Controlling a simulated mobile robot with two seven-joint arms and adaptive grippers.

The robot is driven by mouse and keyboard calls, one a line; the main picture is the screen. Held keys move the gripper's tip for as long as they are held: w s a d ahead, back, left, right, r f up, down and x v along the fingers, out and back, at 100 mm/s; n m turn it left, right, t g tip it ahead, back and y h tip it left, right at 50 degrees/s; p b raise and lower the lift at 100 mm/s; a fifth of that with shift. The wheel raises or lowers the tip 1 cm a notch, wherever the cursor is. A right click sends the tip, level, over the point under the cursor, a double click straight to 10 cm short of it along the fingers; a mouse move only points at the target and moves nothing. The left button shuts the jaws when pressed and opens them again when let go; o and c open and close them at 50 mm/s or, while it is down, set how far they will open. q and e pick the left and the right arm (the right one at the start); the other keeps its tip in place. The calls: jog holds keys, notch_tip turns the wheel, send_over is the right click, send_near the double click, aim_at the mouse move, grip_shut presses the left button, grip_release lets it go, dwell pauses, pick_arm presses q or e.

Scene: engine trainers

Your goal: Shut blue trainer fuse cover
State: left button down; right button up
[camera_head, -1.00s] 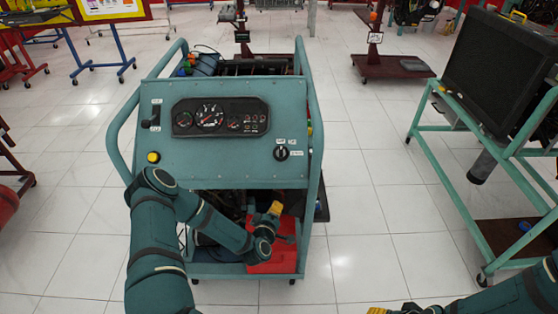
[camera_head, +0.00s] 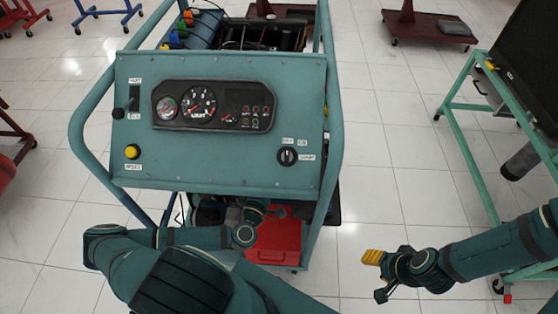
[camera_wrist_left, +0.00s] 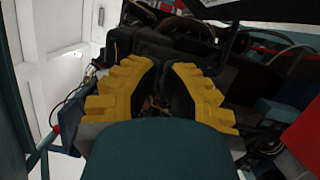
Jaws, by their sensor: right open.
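The blue-green trainer (camera_head: 220,165) stands in the middle of the head view, its gauge panel (camera_head: 213,105) facing me. I cannot pick out its fuse cover for certain in either view. My left arm reaches under the panel; its gripper (camera_head: 268,212) is partly hidden there. In the left wrist view the yellow fingers of my left gripper (camera_wrist_left: 168,80) stand apart, with a gap between them. Dark parts and wires (camera_wrist_left: 170,45) lie beyond the tips; I see nothing held. My right gripper (camera_head: 374,258) is open and empty, to the right of the trainer above the floor.
A red box (camera_head: 275,240) sits low in the trainer's frame beside my left gripper. Trainer tubes (camera_head: 334,110) flank the panel. Another green stand (camera_head: 465,165) is at the right. White tiled floor (camera_head: 390,190) is clear between them.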

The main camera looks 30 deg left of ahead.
pick_arm(q)
jog(key=w+d+b, duration=0.1)
jog(key=w, duration=0.9)
jog(key=shift+w+d+r, duration=0.35)
jog(key=shift+w+d, duration=0.05)
pick_arm(e)
jog(key=shift+f, duration=0.6)
pick_arm(q)
jog(key=shift+r, duration=0.1)
pick_arm(e)
jog(key=shift+r, duration=0.15)
pick_arm(q)
jog(key=shift+w+d+r+m+p, duration=0.2)
jog(key=shift+d+m+p, duration=0.2)
jog(key=shift+p, duration=0.15)
jog(key=shift+w+d+r+m+p, duration=0.1)
jog(key=shift+w+d+m+p, duration=0.1)
jog(key=shift+d+m+p, duration=0.25)
pick_arm(e)
jog(key=shift+w+d+r, duration=0.2)
jog(key=shift+d+r, duration=0.55)
jog(key=shift+r, duration=0.25)
pick_arm(q)
jog(key=shift+a, duration=0.1)
